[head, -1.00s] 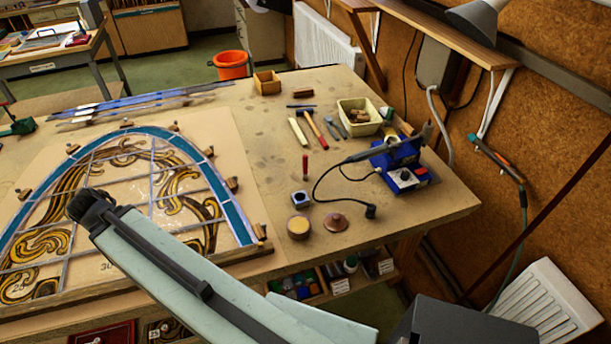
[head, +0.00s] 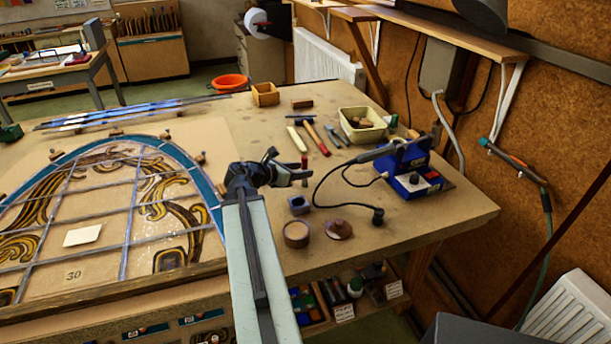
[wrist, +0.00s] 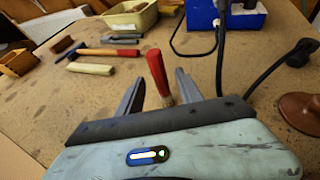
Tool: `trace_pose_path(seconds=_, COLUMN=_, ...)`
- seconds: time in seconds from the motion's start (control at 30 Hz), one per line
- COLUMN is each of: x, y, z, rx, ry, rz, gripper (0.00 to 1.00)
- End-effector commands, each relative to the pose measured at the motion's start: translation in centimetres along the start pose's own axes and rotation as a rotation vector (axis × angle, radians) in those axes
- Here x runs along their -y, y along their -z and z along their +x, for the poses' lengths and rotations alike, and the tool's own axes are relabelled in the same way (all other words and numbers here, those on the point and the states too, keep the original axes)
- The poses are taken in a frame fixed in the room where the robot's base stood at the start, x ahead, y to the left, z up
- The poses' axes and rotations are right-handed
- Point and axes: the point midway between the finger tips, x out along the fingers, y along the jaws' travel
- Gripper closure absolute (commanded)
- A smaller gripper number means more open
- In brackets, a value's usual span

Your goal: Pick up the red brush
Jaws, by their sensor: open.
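The red brush (head: 304,161) stands upright on the workbench, its red handle showing just beyond my gripper (head: 298,175) in the head view. In the wrist view the red brush (wrist: 157,72) leans slightly and shows between the two fingers of my gripper (wrist: 160,77). The fingers are apart, one on each side of it, and do not visibly touch it. The brush's lower end is partly hidden by the gripper body in the wrist view.
A blue soldering station (head: 411,170) with a black cable is to the right. The leaded panel (head: 105,210) is left.

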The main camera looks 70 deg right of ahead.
Motion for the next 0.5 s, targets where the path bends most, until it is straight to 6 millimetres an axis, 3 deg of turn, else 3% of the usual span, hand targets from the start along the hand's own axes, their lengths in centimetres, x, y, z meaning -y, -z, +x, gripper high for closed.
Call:
trace_pose_path(seconds=0.13, x=0.1, y=0.1, z=1.2, rx=-0.001, ry=0.002, rz=0.002, gripper=0.57)
trace_pose_path(seconds=0.33, x=0.1, y=0.1, z=4.8, rx=-0.002, ry=0.002, rz=0.003, gripper=0.57)
trace_pose_path(seconds=0.5, x=0.2, y=-0.2, z=5.2, rx=-0.002, ry=0.000, rz=0.002, gripper=0.57)
